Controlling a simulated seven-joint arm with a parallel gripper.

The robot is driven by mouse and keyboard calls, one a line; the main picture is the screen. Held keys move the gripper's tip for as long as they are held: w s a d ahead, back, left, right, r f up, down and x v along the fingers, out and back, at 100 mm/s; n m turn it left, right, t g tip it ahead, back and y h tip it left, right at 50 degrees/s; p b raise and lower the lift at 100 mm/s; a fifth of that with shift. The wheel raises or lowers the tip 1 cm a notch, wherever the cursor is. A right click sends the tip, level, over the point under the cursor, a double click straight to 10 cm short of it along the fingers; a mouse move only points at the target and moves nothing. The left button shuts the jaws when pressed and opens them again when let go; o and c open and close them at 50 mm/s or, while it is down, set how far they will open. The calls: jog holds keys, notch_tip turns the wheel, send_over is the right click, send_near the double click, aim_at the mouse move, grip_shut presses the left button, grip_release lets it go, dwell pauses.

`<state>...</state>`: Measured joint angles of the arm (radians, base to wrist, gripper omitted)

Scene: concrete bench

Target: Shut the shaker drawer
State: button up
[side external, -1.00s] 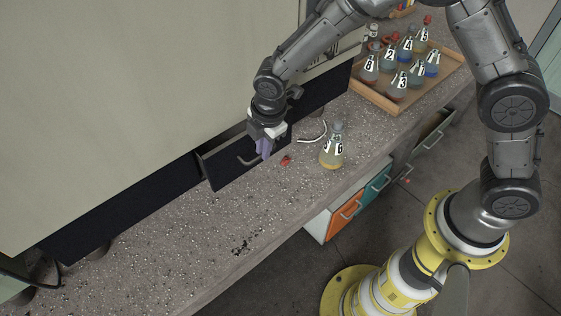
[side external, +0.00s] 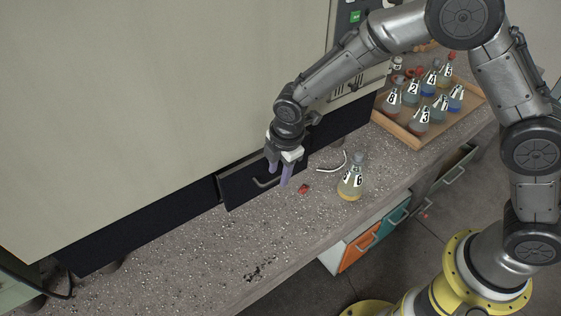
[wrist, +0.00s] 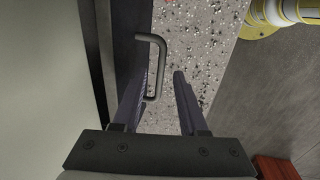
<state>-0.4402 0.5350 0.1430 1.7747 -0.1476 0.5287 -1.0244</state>
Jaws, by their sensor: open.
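The shaker is the large pale cabinet (side external: 160,90) with a dark base. Its dark drawer (side external: 238,190) stands partly pulled out low on the front, and a grey bar handle (side external: 265,183) is on its face. My gripper (side external: 278,177) is open and empty, with purple-grey fingers pointing down beside the drawer front near the handle. In the wrist view the handle (wrist: 162,48) stands out from the dark drawer front (wrist: 130,35). The left finger is close to the handle's lower end; I cannot tell whether they touch. The open jaws (wrist: 163,78) have speckled bench between them.
Flask 6 (side external: 351,184) with yellow liquid stands on the bench right of my gripper. A small red object (side external: 304,188) and a white curved piece (side external: 333,165) lie nearby. A wooden tray (side external: 400,132) of numbered flasks is at the back right. The front-left bench is mostly clear.

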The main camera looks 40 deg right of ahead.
notch_tip(320, 180, up, 13)
jog(key=s, duration=0.2)
jog(key=shift+s+r, duration=0.2)
